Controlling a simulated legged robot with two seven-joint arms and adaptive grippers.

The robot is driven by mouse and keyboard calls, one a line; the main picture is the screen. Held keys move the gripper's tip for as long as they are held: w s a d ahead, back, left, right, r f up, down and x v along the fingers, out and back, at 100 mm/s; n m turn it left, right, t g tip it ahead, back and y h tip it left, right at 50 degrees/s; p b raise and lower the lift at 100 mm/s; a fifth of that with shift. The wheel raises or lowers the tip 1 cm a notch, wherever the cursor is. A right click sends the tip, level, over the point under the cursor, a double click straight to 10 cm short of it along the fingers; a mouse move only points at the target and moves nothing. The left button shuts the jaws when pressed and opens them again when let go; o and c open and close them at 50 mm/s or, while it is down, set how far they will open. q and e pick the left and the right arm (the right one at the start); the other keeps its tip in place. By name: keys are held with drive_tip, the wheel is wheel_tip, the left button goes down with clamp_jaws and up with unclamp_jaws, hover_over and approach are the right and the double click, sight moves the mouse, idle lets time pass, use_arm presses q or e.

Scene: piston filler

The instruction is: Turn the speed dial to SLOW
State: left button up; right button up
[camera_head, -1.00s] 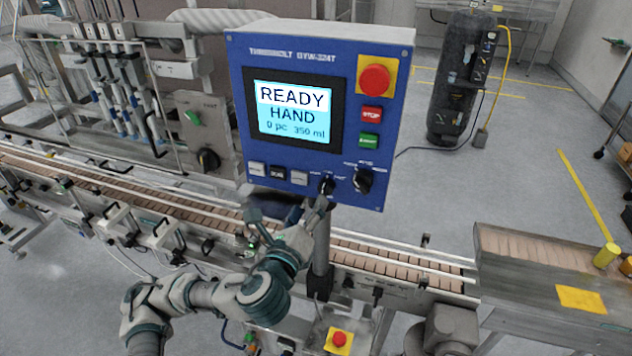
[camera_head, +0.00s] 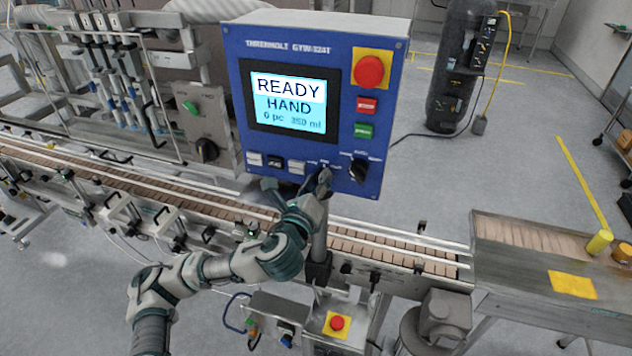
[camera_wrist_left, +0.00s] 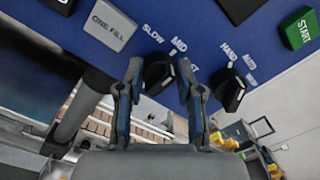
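The speed dial (camera_wrist_left: 158,74) is a black knob on the blue panel, below the printed words SLOW and MID; a third label to the right is partly covered by a fingertip. In the wrist view my left gripper (camera_wrist_left: 160,82) has its two fingers apart, one on each side of the dial. Small gaps seem to show, and I cannot tell whether either finger touches it. In the head view my left gripper (camera_head: 318,184) is at the panel's lower edge and mostly hides the dial. The dial's exact pointing is hard to read. My right gripper is not in view.
Right of the dial is a black HAND/AUTO selector (camera_head: 358,172), close to the right finger. The ONE FILL button (camera_wrist_left: 110,25) is to the left. A green START button (camera_head: 363,131) and a red emergency stop (camera_head: 369,71) sit higher. A conveyor (camera_head: 390,255) runs below the panel.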

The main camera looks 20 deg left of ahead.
use_arm(q)
drive_tip(key=shift+d+f, duration=0.2)
drive_tip(key=shift+f, duration=0.05)
drive_tip(key=shift+c, duration=0.9)
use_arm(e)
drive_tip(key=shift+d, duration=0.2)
